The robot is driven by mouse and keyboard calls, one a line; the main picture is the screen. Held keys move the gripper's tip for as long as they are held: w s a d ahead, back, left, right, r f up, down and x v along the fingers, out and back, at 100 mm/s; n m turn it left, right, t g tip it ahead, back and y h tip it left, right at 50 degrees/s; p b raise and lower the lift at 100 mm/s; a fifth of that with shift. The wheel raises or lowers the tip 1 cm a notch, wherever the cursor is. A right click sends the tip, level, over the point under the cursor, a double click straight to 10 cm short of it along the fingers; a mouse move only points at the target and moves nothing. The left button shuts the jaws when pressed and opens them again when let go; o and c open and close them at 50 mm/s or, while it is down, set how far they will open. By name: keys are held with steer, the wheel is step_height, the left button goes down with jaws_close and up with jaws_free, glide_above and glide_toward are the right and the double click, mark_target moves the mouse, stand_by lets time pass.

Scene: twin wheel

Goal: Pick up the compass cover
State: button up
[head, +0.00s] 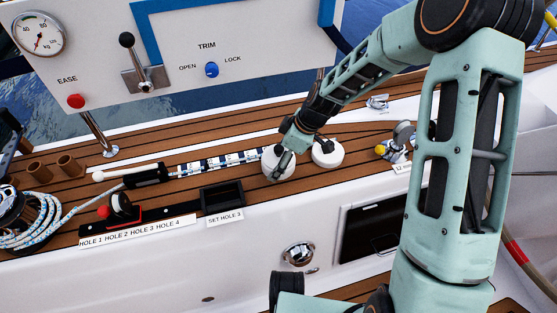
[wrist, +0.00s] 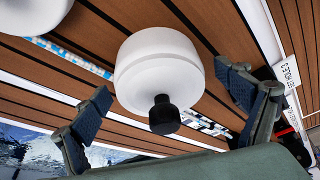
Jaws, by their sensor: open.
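A white round cover with a black knob, which looks like the compass cover (wrist: 155,62), fills the middle of the wrist view. My gripper (wrist: 163,82) is open, with one blue-padded finger on each side of it and gaps between. In the head view the cover (head: 270,166) stands on the wooden deck ledge, partly hidden by my gripper (head: 283,160) just above it. I cannot tell whether a finger touches it there. A second white round thing (head: 328,155) stands close to its right; part of it also shows at the upper left of the wrist view (wrist: 32,14).
A dark open box (head: 222,195) labelled "SET HOLE 3" sits in front. A metal fitting with a yellow knob (head: 392,150) stands right. A white panel (head: 200,45) overhangs behind.

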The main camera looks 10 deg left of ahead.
steer(key=shift+r, duration=0.1)
steer(key=shift+c, duration=0.4)
steer(key=c, duration=1.3)
steer(key=shift+r, duration=0.1)
